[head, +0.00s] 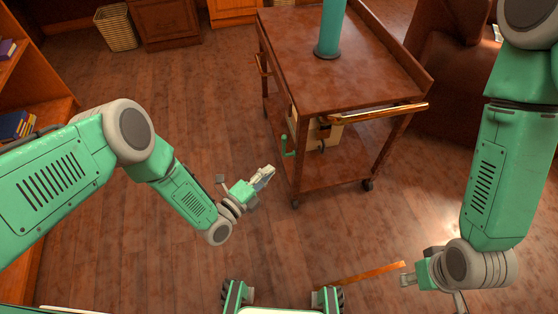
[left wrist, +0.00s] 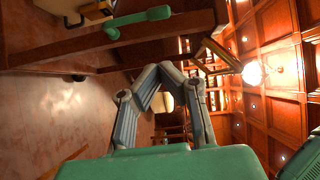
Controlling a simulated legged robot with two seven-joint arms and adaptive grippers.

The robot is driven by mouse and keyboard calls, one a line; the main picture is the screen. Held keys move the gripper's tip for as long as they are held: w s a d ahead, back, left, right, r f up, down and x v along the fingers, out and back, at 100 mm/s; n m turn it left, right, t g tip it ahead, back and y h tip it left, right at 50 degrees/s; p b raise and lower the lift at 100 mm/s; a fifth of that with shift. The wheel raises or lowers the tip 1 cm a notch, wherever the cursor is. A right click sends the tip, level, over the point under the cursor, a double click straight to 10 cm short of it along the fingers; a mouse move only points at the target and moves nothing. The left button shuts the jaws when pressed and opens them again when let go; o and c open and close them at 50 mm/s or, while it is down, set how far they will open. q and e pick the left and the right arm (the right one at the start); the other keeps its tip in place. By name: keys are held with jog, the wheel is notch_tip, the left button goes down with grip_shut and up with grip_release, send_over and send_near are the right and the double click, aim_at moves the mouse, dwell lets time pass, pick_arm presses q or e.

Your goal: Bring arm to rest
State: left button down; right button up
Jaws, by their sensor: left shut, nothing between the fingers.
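My left arm reaches in from the left in the head view. My left gripper (head: 264,176) is shut and empty, held over the floor just left of the wooden cart (head: 352,57). It appears close to the cart's near left leg; I cannot tell the exact gap. My right arm hangs down at the right. My right gripper (head: 408,280) is low at the bottom right, small and seen side-on, so its jaw state is unclear.
A teal cylinder (head: 328,30) stands on the cart. A wooden bar (head: 365,273) is near my right gripper. A bookshelf (head: 38,90) stands left; floor between is clear.

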pick_arm(q)
jog(key=s+a+r+n+g+y+p, duration=0.1)
jog(key=s+a+r+n+g+y, duration=0.2)
jog(key=s+a+n, duration=0.4)
jog(key=s+a+r+n+g+y+p, duration=0.1)
jog(key=s+a+n+g+y, duration=0.3)
jog(key=s+n, duration=0.5)
jog(key=s+a+r+n+g+y+p, duration=0.1)
jog(key=s+a+r+n+g+y, duration=0.2)
jog(key=s+a+n+g, duration=0.3)
jog(key=s+a+r+n, duration=0.1)
jog(key=s+a+n, duration=0.1)
jog(key=s+a, duration=0.3)
jog(key=shift+s+r+g, duration=0.35)
jog(key=shift+s+g, duration=0.05)
jog(key=shift+s, duration=0.05)
jog(key=shift+d, duration=0.2)
